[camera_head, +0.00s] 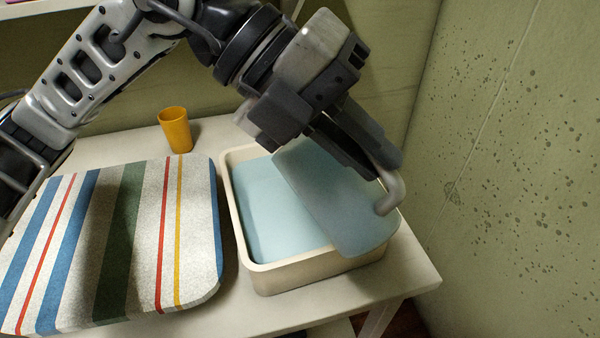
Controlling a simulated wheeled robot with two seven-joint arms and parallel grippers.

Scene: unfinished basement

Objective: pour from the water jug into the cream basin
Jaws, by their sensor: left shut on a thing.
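The cream basin (275,277) stands on the table's right part, with a pale blue surface inside it. The water jug (335,210) is a translucent grey-blue vessel with a grey handle (389,190). It is tilted over the right half of the basin and hides part of the inside and the right rim. My left gripper (370,165) reaches in from above and is shut on the jug at its handle side. The fingers hide part of the jug. I cannot tell whether water is running out. My right gripper is not in view.
A striped board or mat (135,240) covers the left of the white table (225,315), close beside the basin. An orange cup (176,130) stands behind it. A speckled green wall (510,170) rises close at the right.

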